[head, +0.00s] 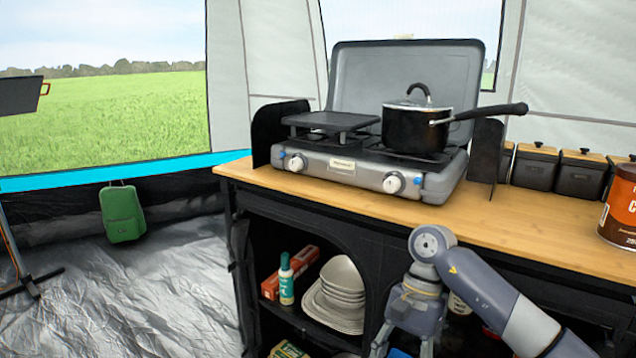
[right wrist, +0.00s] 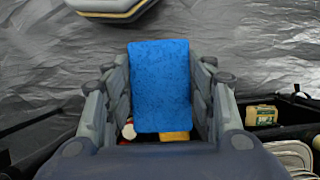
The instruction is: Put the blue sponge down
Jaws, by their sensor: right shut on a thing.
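The blue sponge (right wrist: 160,85) is between the two fingers of my right gripper (right wrist: 162,72) in the right wrist view. The gripper is shut on it, with a finger along each side of the sponge. In the head view my right gripper (head: 402,345) points down in front of the cabinet below the worktop, at the bottom edge of the picture. Only a small blue patch of the sponge (head: 398,353) shows there; the rest is cut off or hidden. My left gripper is not in view.
The wooden worktop (head: 300,190) carries a camping stove (head: 350,170) with a black pot (head: 415,125). Black canisters (head: 560,170) and a brown tin (head: 620,210) stand at its right. Cabinet shelves hold stacked dishes (head: 340,290) and a green-white bottle (head: 286,280). The worktop's front strip is clear.

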